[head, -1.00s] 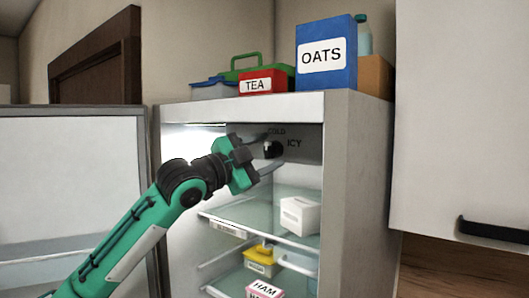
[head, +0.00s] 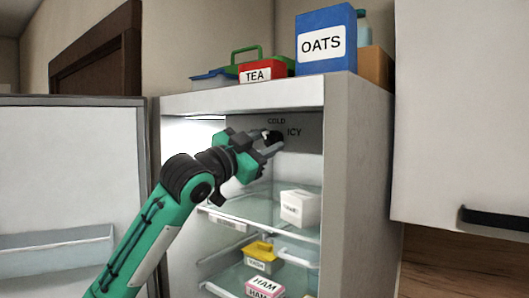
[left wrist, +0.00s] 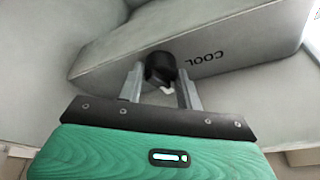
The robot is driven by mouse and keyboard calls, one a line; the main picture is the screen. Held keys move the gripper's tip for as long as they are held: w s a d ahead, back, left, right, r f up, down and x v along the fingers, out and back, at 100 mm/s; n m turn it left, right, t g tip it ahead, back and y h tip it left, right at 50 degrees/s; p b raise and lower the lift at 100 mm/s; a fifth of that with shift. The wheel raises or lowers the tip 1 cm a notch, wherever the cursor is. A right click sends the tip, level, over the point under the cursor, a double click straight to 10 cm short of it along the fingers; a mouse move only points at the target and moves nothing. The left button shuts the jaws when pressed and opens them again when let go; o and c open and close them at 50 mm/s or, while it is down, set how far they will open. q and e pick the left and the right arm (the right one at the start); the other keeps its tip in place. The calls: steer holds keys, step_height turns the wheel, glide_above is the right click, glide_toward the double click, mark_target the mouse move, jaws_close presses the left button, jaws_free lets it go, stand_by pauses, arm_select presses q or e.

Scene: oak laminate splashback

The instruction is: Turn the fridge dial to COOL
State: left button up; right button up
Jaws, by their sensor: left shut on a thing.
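The black fridge dial (head: 274,137) sits high on the back wall inside the open fridge (head: 345,170). In the head view the labels COLD (head: 276,121) and ICY (head: 294,132) show beside it. My left gripper (head: 270,145) reaches in from the left and is shut on the dial, partly hiding it. In the left wrist view the dial (left wrist: 160,68) lies between the two fingers, with a small pale mark at its lower edge. The label COOL (left wrist: 204,60) shows upside down to the right of it. My right gripper is out of view.
The fridge door (head: 70,180) stands open at the left. Below my arm, glass shelves hold a white box (head: 300,208), a yellow-lidded tub (head: 262,257) and a HAM pack (head: 264,287). TEA (head: 258,74) and OATS (head: 325,42) boxes stand on top.

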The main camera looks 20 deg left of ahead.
arm_select(q)
steer(key=n+y+b, duration=0.1)
steer(key=n, duration=0.2)
steer(key=n+t+y+b, duration=0.1)
steer(key=n, duration=0.2)
steer(key=shift+d+f+t+b, duration=0.2)
steer(key=shift+t+b, duration=0.1)
steer(key=n+y+b, duration=0.1)
steer(key=n, duration=0.2)
steer(key=shift+n+y, duration=0.3)
steer(key=shift+n, duration=0.1)
steer(key=shift+s+r+n+y+b, duration=0.15)
steer(key=shift+n+y+b, duration=0.45)
steer(key=shift+n, duration=1.2)
steer(key=shift+r+t+y, duration=0.1)
steer(key=shift+t+y, duration=0.2)
steer(key=shift+y, duration=0.1)
steer(key=o, duration=1)
